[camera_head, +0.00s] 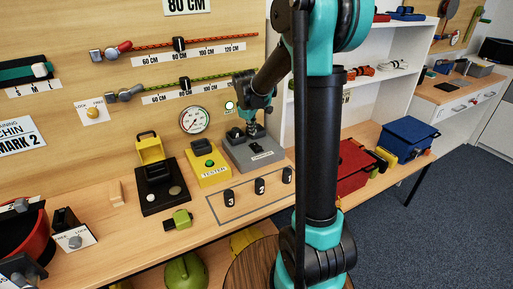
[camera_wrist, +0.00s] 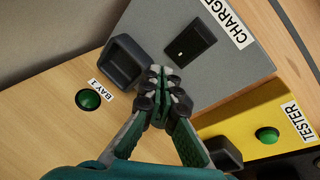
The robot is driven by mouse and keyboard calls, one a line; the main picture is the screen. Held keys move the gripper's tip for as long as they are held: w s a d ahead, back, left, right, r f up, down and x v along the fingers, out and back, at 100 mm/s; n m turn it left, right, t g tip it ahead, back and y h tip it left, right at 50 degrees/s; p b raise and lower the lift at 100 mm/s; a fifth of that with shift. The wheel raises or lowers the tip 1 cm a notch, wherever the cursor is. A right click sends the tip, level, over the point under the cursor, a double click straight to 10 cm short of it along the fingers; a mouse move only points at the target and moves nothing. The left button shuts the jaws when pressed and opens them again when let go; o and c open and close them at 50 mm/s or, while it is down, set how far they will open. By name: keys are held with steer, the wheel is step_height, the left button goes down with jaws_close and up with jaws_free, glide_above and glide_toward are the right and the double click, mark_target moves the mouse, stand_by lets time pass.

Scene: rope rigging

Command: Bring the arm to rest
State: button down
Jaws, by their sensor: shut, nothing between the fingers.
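My arm rises in front of the bench in the head view, and its forearm reaches left to the back of the bench. My gripper (camera_head: 251,128) is over the grey charger box (camera_head: 262,158), close to the wall board. In the wrist view the fingertips of my gripper (camera_wrist: 164,84) meet and hold nothing. I cannot tell whether the fingers touch the charger.
A yellow tester (camera_head: 212,176) stands left of the charger. A green button (camera_wrist: 89,98) labelled BAY 1 is on the wood. Several black numbered pieces stand in an outlined area (camera_head: 225,219) in front. Red (camera_head: 356,170) and blue (camera_head: 408,138) boxes are at right.

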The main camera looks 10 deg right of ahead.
steer(key=shift+w+a+r, duration=0.1)
steer(key=shift+w+r, duration=0.15)
steer(key=shift+r, duration=0.25)
steer(key=s+d+f+m, duration=0.1)
steer(key=s+f+m, duration=0.1)
steer(key=s, duration=0.8)
steer(key=s+d+f+m+y, duration=0.1)
steer(key=s+d+f+m, duration=0.1)
steer(key=s, duration=0.8)
steer(key=s+d+f+m, duration=0.1)
steer(key=s+f+m, duration=0.2)
steer(key=s, duration=0.7)
steer(key=shift+s+d+f+m+t+y, duration=0.1)
steer(key=shift+s+f+m+t+y, duration=0.1)
steer(key=shift+m, duration=0.45)
steer(key=shift+s+d+f+m+t+y, duration=0.1)
steer(key=shift+m+t, duration=0.1)
steer(key=shift+m, duration=0.45)
steer(key=shift+w, duration=0.1)
